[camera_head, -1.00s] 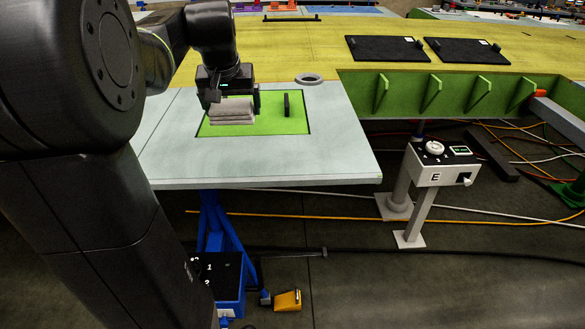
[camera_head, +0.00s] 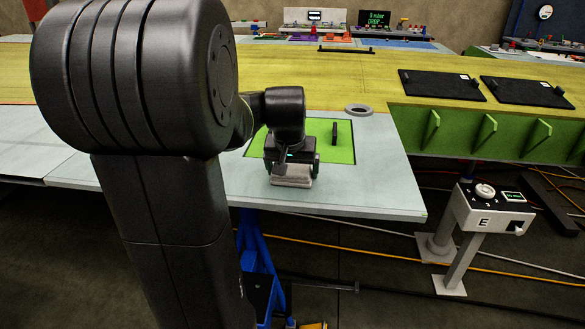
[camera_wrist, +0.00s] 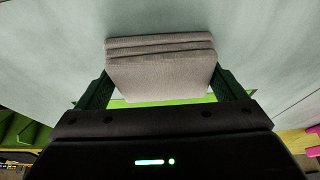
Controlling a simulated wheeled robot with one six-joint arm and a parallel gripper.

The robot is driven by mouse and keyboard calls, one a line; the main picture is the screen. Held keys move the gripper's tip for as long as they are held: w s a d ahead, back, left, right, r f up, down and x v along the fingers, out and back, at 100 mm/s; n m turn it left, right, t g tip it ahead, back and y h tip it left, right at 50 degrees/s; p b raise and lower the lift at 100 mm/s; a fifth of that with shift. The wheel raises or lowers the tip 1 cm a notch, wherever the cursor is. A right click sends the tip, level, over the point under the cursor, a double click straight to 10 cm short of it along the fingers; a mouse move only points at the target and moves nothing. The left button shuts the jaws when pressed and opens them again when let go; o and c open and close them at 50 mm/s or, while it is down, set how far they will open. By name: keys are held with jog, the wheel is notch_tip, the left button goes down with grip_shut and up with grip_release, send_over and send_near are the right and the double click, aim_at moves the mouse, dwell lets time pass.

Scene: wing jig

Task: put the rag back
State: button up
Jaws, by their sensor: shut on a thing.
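The rag (camera_head: 291,180) is a folded grey cloth in several layers. My gripper (camera_head: 292,172) is shut on it, and in the wrist view the rag (camera_wrist: 160,68) sits between the two dark green fingers. In the head view the rag is over the pale tabletop (camera_head: 370,190), just in front of the green panel (camera_head: 345,154). I cannot tell whether it touches the surface. My arm hides the left part of the green panel.
A black upright handle (camera_head: 334,133) stands on the green panel. A grey ring (camera_head: 359,110) lies behind it. A control post marked E (camera_head: 490,208) stands right of the table. The tabletop's front right is clear.

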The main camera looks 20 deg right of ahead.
jog(key=shift+f, duration=0.2)
jog(key=o, duration=0.7)
jog(key=shift+r, duration=0.1)
jog(key=shift+r, duration=0.1)
jog(key=shift+r, duration=0.25)
jog(key=v, duration=1.1)
jog(key=shift+s+a+r, duration=0.15)
jog(key=shift+s+r, duration=0.05)
jog(key=shift+r, duration=0.05)
